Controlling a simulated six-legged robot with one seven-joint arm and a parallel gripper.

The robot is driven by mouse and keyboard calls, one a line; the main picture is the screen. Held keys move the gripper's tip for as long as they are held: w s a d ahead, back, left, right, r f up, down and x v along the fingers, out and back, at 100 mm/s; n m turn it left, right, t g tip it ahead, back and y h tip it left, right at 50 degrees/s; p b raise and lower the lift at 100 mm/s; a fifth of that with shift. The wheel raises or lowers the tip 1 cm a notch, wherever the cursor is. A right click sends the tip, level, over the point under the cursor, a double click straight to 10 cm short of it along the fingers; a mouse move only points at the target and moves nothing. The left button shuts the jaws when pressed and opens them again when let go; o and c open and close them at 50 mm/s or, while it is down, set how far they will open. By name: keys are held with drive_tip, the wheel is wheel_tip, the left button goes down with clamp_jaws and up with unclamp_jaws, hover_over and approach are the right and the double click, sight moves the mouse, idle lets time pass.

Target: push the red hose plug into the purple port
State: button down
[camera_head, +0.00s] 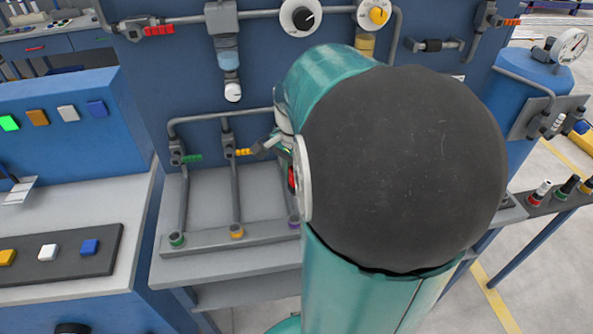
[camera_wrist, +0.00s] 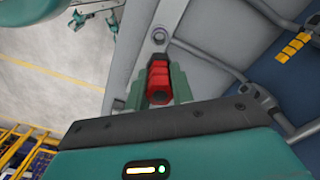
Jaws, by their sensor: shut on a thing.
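The red hose plug (camera_wrist: 158,76) is between the two green fingers of my gripper (camera_wrist: 160,88) in the wrist view, and the fingers are shut on it. Its dark end points toward a round port opening (camera_wrist: 160,36) on a grey bar, with a visible gap between them. The ring's colour is hard to tell in that view. In the head view, the purple port (camera_head: 293,222) shows at the right end of the bar, partly hidden by my arm. A sliver of the red plug (camera_head: 291,178) shows above it, beside my arm.
A green port (camera_head: 177,239) and an orange port (camera_head: 237,231) sit left on the same bar, each with a pipe rising from it. Yellow (camera_head: 243,152) and green (camera_head: 191,158) valve handles are on the panel behind. My arm hides much of the bench's right side.

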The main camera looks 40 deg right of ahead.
wheel_tip(320, 180, down, 8)
drive_tip(key=shift+f, duration=0.25)
drive_tip(key=shift+a+f, duration=0.1)
drive_tip(key=shift+f, duration=1.55)
idle(1.2)
drive_tip(key=c, duration=1.1)
unclamp_jaws()
wheel_tip(320, 180, up, 14)
drive_tip(key=shift+f, duration=0.1)
